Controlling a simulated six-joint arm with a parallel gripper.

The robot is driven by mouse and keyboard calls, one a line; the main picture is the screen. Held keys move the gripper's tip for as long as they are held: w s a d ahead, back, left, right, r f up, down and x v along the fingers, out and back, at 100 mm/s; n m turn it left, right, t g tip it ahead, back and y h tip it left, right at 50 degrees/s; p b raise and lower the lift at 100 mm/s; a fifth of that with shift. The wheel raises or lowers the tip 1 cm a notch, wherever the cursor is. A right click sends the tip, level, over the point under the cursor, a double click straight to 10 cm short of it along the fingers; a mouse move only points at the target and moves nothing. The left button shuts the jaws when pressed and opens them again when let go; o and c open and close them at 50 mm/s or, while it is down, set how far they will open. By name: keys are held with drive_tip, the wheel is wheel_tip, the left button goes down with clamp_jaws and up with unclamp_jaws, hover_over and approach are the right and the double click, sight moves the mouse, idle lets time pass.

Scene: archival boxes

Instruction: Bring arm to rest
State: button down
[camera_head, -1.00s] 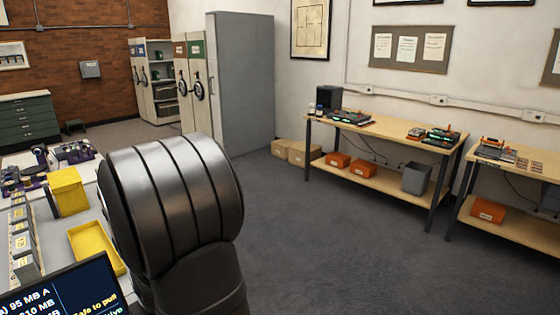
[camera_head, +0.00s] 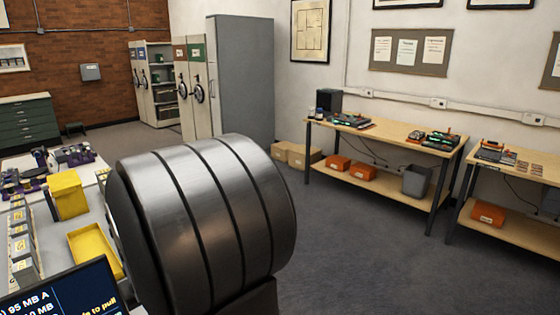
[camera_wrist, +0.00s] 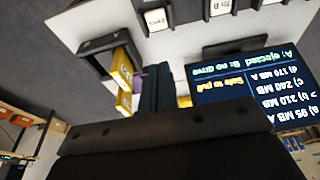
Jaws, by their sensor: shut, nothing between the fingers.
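My gripper (camera_wrist: 155,90) shows in the wrist view as two dark fingers side by side beyond a black screwed plate. They look shut and empty. In the head view my large dark grey arm link fills the lower middle and the gripper itself is hidden. A screen (camera_wrist: 240,85) with yellow and white text, including "Safe to pull", shows upside down in the wrist view, close to the fingers. Its corner (camera_head: 60,292) also shows at the lower left of the head view.
A yellow box (camera_head: 68,194) and a yellow tray (camera_head: 95,250) stand on the left worktop beside my arm. Grey labelled boxes (camera_head: 22,240) line its left side. Benches (camera_head: 385,132) stand against the right wall. The floor (camera_head: 350,250) between is clear.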

wheel_tip(320, 180, up, 8)
drive_tip(key=w+a+g+h, duration=0.2)
wheel_tip(320, 180, down, 10)
idle(0.5)
drive_tip(key=shift+r, duration=0.1)
idle(0.4)
